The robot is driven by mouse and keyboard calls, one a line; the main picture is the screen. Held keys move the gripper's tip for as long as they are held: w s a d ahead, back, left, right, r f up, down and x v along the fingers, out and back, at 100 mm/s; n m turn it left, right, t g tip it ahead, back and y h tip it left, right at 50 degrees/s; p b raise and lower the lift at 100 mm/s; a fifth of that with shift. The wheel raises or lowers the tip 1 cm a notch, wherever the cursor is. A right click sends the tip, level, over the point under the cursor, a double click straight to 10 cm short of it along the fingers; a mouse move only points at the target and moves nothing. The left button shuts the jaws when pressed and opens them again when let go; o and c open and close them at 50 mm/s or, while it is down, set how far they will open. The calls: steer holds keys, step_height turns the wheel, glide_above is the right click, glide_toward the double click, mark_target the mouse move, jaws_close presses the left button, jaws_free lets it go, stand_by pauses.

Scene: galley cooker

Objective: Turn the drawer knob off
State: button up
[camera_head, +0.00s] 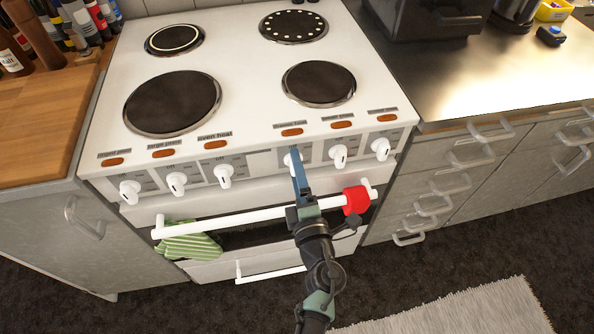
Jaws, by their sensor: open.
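A white cooker (235,105) has a row of white knobs along its front panel. The fourth knob from the left (289,160) sits under a small label that is too blurred to read for certain, so I cannot confirm it is the drawer knob. My gripper (296,163) reaches up from below to this knob, with its fingers at the knob and covering part of it. The jaws are open. I cannot tell whether they touch the knob, and its exact turn angle is partly hidden.
Neighbouring knobs stand to the left (223,176) and right (338,157). Below, a white oven rail (255,215) holds a green striped towel (190,246) and a red item (356,200) beside my arm. A wooden board (40,130) lies left; a steel counter (470,85) is right.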

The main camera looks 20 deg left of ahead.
steer(key=p+v, duration=0.1)
steer(key=v, duration=1.2)
steer(key=w+d+r+m+t+h+p, duration=0.25)
steer(key=r+m, duration=0.25)
steer(key=r, duration=0.9)
steer(key=w+d+r+m+t+h+p, duration=0.2)
steer(key=w+d+r+m+t+h, duration=0.25)
steer(key=r, duration=0.95)
steer(key=w+d+r+m+t+h+p, duration=0.25)
steer(key=r+m, duration=0.25)
steer(key=r, duration=0.9)
steer(key=s+r+m+t+p, duration=0.1)
steer(key=s+r+m, duration=0.2)
steer(key=r, duration=0.6)
steer(key=s+r+m+t+p, duration=0.1)
steer(key=s+r+m, duration=0.3)
steer(key=r, duration=0.6)
steer(key=s+r+m+t+p, duration=0.1)
steer(key=s+r+m+p, duration=0.1)
steer(key=r, duration=0.8)
steer(key=shift+s+a+m, duration=0.45)
steer(key=shift+s+m, duration=0.3)
steer(key=shift+h, duration=0.25)
